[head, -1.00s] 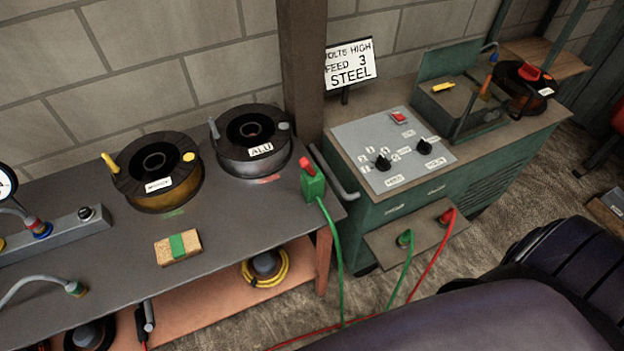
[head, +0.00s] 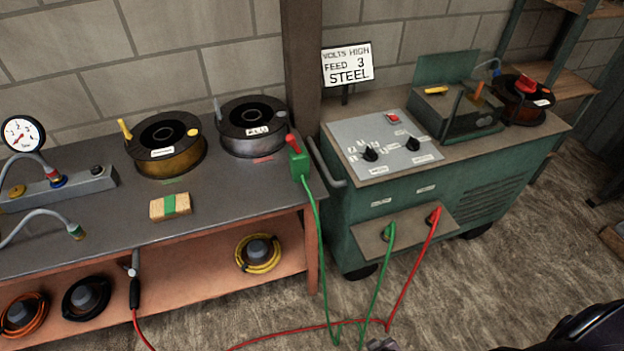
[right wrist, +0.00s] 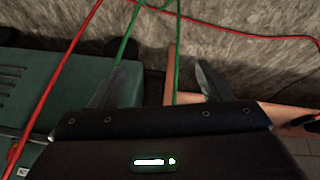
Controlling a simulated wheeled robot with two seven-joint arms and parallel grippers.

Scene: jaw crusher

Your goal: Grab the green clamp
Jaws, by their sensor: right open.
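Green cables run beyond and between the fingers there; the clamp itself is not visible in that view. My left gripper is not in view.
The green welding machine (head: 450,195) stands right of the bench, with a grey handle (head: 325,165) close to the clamp. A red cable (head: 410,268) crosses the floor, which is otherwise mostly clear.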

